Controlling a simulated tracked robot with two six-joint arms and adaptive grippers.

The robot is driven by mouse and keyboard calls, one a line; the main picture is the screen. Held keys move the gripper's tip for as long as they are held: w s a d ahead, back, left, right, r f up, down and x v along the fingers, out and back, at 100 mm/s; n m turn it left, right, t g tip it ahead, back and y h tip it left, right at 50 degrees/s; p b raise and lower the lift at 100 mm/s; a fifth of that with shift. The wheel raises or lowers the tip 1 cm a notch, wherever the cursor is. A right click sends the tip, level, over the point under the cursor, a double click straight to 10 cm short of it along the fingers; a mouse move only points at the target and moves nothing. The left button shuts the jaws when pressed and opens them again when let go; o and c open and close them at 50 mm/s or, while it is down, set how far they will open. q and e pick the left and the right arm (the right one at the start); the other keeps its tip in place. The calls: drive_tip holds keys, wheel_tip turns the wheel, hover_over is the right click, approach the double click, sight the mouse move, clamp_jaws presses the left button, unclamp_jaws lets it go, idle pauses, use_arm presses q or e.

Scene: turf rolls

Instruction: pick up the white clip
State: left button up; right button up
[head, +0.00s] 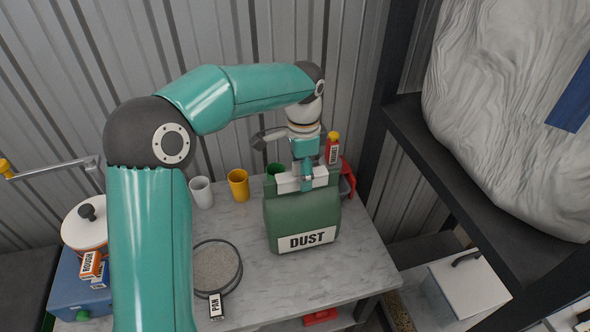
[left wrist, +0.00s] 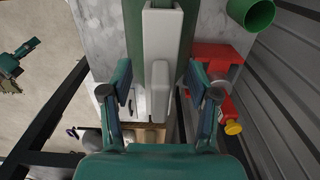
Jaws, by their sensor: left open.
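The white clip (head: 287,184) lies along the top edge of a green bag (head: 290,217) labelled DUST, which stands on the grey table. In the left wrist view the clip (left wrist: 160,85) is a long white bar with a raised lever, running up the middle. My left gripper (head: 305,180) is right above the clip and hides its middle in the head view. In the left wrist view its two fingers (left wrist: 161,88) are open, one on each side of the clip, with gaps visible. A teal and dark part (left wrist: 14,62) at the left edge may belong to my right arm.
White (head: 201,192), yellow (head: 238,185) and green (head: 275,170) cups are behind-left. A round sieve (head: 217,267) lies front-left. A corrugated wall closes the back.

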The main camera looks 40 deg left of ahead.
use_arm(q)
drive_tip(key=shift+w+f, duration=0.1)
drive_tip(key=shift+f, duration=0.7)
clamp_jaws()
drive_tip(key=shift+r, duration=0.15)
